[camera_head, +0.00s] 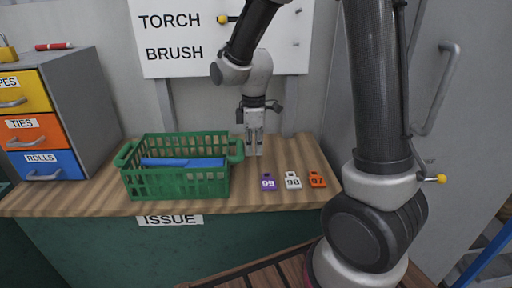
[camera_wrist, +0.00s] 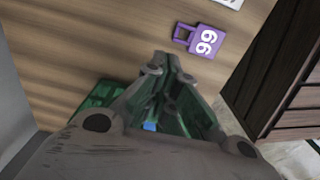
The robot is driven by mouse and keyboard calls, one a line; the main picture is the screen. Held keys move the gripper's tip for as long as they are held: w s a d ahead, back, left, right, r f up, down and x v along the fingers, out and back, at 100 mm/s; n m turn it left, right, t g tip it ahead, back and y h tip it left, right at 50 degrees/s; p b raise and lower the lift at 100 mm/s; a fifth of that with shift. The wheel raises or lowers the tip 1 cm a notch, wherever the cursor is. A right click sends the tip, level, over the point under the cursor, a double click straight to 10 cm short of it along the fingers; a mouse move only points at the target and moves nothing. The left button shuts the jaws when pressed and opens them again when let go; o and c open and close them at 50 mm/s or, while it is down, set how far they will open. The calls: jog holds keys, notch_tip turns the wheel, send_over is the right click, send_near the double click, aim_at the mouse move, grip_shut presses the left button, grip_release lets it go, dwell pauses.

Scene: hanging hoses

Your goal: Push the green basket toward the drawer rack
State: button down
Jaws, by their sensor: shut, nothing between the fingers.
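The green basket (camera_head: 177,183) stands upright on the wooden counter, left of the middle in the head view, with a blue item (camera_head: 182,162) inside it. In the wrist view part of the basket (camera_wrist: 98,97) shows at the bottom, mostly hidden behind my gripper. The drawer rack (camera_head: 86,105) stands at the counter's left, with yellow, orange and blue drawers; a gap of bare counter lies between it and the basket. My gripper (camera_head: 254,153) is shut and empty, pointing down just right of the basket's right handle. I cannot tell whether it touches the basket.
Purple (camera_head: 268,182), white (camera_head: 292,180) and orange (camera_head: 317,179) numbered tags lie on the counter (camera_head: 250,200) right of the basket. A sign board (camera_head: 185,62) is behind. A padlock (camera_head: 7,50) and red marker (camera_head: 54,46) sit on the rack.

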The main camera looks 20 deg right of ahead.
jog(key=w+a, duration=0.1)
jog(key=a, duration=0.2)
jog(key=w+a, duration=0.1)
jog(key=a, duration=0.3)
jog(key=w+a, duration=0.1)
jog(key=a, duration=0.2)
jog(key=shift+w+a, duration=0.2)
